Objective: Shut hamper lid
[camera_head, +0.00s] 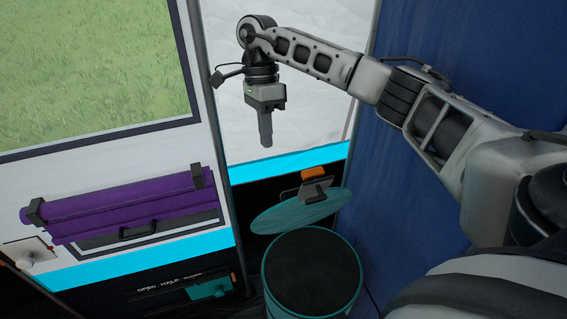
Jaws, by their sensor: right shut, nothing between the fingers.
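The hamper (267,291) is a round teal bin with a dark inside, at the lower middle of the head view. Its teal lid (283,219) stands open, tilted up behind the rim on the far side. My right gripper (266,143) points down with its fingers together, empty. In the picture it is above and a little left of the lid, apart from it. My right arm reaches in from the right edge. My left gripper is not in view.
A blue wall (420,40) stands close on the right. A purple roll (120,208) hangs on the white panel at left. A dark cabinet (150,290) with a teal handle lies below it. A small orange-topped item (313,172) shows just behind the lid.

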